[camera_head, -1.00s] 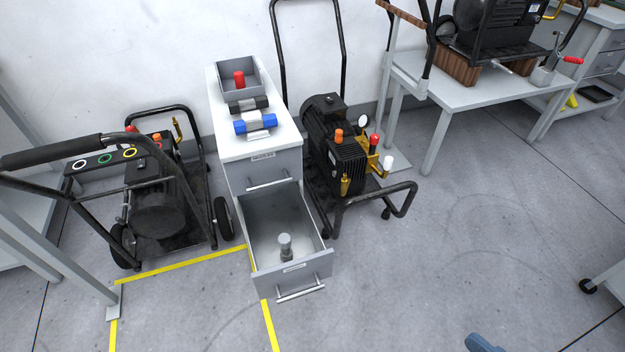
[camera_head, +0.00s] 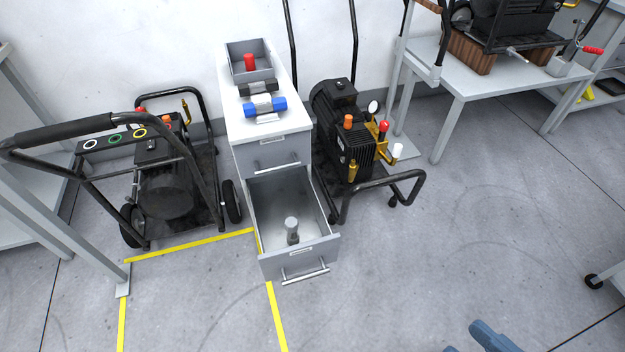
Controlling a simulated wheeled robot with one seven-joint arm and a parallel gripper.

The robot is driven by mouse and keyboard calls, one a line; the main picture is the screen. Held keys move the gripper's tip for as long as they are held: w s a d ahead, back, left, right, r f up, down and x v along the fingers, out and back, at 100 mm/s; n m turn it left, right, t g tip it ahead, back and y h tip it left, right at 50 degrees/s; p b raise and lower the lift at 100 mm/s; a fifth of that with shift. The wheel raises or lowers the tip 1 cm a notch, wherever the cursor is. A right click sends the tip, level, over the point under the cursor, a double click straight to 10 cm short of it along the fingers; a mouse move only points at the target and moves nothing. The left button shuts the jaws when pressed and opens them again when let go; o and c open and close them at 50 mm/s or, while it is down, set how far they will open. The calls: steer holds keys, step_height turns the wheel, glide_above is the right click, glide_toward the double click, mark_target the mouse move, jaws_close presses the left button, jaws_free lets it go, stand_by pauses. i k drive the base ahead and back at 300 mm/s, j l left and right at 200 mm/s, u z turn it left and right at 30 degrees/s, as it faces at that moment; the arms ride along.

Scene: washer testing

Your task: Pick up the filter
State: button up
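Nothing in view is labelled as the filter, so I cannot tell for sure which part it is. A grey, round-capped cylindrical part (camera_head: 292,229) stands upright in the open lower drawer (camera_head: 268,205) of a narrow grey cabinet. My gripper is not clearly visible; only a blue-grey piece of my arm shows at the bottom right edge, well apart from these parts.
Black wheeled machines stand left (camera_head: 165,190) and right (camera_head: 345,140) of the cabinet (camera_head: 272,150). A grey workbench (camera_head: 465,80) with another machine is at the upper right. Yellow tape (camera_head: 190,245) marks the floor. The floor in front of the drawer and to its right is mostly clear.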

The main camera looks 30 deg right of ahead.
mark_target(291, 224)
steer(key=i+l+u, duration=0.15)
steer(key=i+u, duration=0.25)
steer(key=i+l+u, duration=0.2)
steer(key=u, duration=0.15)
steer(key=i+l+u, duration=0.4)
steer(key=k+j, duration=0.1)
